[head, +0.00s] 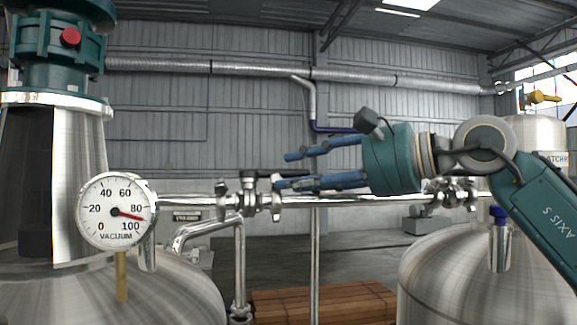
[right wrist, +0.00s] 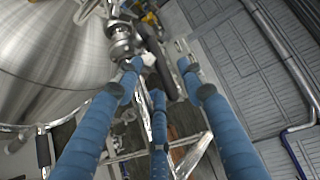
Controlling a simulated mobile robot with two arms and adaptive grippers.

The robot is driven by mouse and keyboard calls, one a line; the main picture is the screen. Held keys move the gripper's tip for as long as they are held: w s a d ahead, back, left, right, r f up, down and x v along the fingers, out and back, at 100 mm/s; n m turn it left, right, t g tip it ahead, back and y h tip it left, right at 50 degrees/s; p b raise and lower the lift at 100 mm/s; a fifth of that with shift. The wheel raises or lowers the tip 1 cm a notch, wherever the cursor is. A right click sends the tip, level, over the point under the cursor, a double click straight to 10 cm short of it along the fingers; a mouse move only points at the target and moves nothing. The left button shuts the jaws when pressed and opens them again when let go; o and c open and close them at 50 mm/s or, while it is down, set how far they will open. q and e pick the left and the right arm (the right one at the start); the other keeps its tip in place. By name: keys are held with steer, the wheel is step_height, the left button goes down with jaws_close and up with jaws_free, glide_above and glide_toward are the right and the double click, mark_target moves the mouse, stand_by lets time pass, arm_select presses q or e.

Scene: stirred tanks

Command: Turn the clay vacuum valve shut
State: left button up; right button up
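A valve (head: 262,180) with a dark grey-brown lever sits in the horizontal steel pipe, in the middle of the head view. Its lever looks roughly in line with the pipe. It is the part closest to my right gripper, but I cannot tell that its colour is clay. My right gripper (head: 286,170) has its blue fingers spread, with the tips just right of the lever. In the right wrist view the dark handle (right wrist: 157,62) lies between the open fingers (right wrist: 160,78); contact cannot be told. My left gripper is not in view.
A vacuum gauge (head: 117,211) reads about 85 above the left tank (head: 110,300), with an ochre stem (head: 121,277) below. The right tank (head: 450,265) carries a blue-topped fitting (head: 499,213). A yellow handle (head: 542,97) is far right. Wooden planks (head: 320,304) lie below the pipe.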

steer(key=shift+w+a, duration=0.45)
steer(key=shift+a, duration=0.15)
steer(key=shift+w+a+f+p, duration=0.1)
steer(key=shift+w+a+p, duration=0.05)
steer(key=shift+a+p, duration=0.2)
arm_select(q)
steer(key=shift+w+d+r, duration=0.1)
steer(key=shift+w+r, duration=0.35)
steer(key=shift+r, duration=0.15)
arm_select(e)
jaws_close()
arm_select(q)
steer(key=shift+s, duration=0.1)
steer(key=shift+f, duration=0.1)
arm_select(e)
steer(key=shift+a+f, duration=0.1)
